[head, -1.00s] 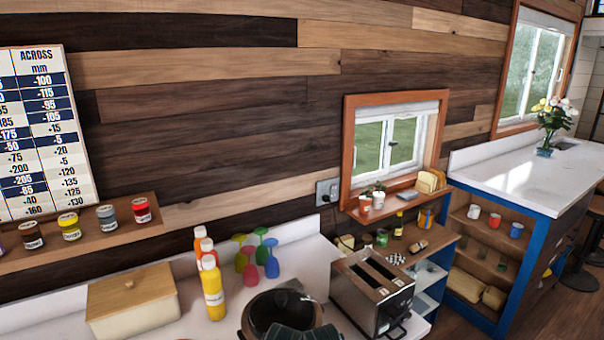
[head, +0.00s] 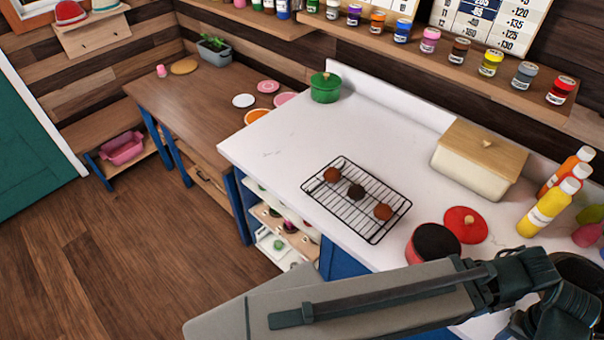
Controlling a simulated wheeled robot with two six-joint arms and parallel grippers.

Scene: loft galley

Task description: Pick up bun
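A black wire cooling rack (head: 400,203) lies on the white counter. On it sit three small round baked pieces in a slanting row: a reddish-brown one (head: 332,174), a darker one (head: 356,192) and another reddish-brown one (head: 383,211). They look like buns, but I cannot tell which kind each is. One of my arms crosses the lower right of the head view, below the rack and apart from it. The fingers of both my grippers are out of view.
A red pot (head: 420,262) and a red lid (head: 466,224) stand right of the rack. Behind are a cream box with a wooden lid (head: 477,170), sauce bottles (head: 549,208) and a green pot (head: 325,88). The counter left of the rack is clear.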

